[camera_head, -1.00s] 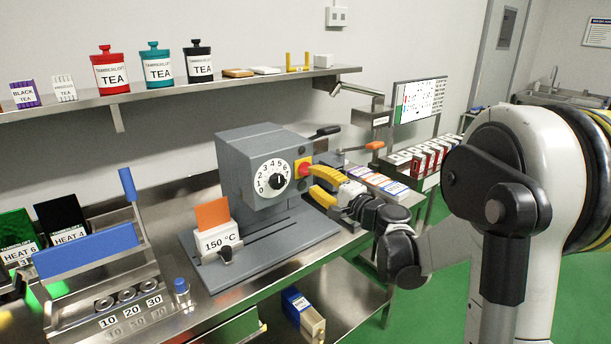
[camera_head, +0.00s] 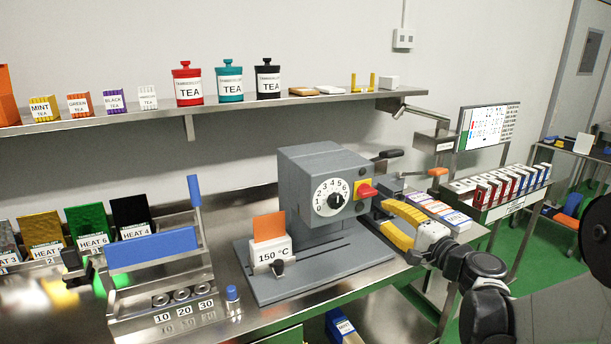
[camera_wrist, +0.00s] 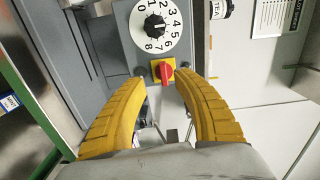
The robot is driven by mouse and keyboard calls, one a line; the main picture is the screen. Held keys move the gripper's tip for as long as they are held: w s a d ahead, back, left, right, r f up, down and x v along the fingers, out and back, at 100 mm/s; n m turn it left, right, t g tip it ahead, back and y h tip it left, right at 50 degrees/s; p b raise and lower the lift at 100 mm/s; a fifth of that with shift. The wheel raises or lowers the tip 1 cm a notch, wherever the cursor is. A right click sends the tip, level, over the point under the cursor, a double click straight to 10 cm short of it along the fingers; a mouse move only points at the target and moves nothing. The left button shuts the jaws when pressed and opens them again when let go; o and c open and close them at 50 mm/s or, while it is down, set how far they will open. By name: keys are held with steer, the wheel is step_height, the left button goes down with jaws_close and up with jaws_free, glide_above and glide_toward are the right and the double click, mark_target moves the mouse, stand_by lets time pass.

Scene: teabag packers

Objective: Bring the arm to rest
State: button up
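My gripper (camera_head: 378,212) has two yellow ribbed fingers, spread apart with nothing between them. It is just right of and below the red switch (camera_head: 367,190) on its yellow plate, on the side of the grey machine (camera_head: 318,165). In the wrist view my gripper (camera_wrist: 164,82) also shows open, its fingertips on either side of the red switch (camera_wrist: 164,72) in the picture. The fingers look apart from the switch; the exact gap is hard to tell. The numbered dial (camera_wrist: 155,28) is beyond. My arm reaches in from the lower right.
Coloured boxes (camera_head: 437,212) lie behind my gripper. A wall shelf (camera_head: 225,107) carries tea canisters. A monitor (camera_head: 487,126) stands right. Green floor (camera_head: 575,275) shows at right.

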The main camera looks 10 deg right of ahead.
steer(key=s+a+f+n+g, duration=0.3)
steer(key=s+a+n+g, duration=0.35)
steer(key=s+a, duration=0.45)
steer(key=s+f+n+g+h, duration=0.1)
steer(key=s+f+n+h, duration=0.1)
steer(key=s, duration=0.6)
steer(key=s+f+n+g+h, duration=0.2)
steer(key=s+n, duration=0.3)
steer(key=s, duration=0.3)
steer(key=shift+s+d+f+h, duration=0.2)
steer(key=shift+d+f+h, duration=0.05)
steer(key=shift+f+h, duration=0.65)
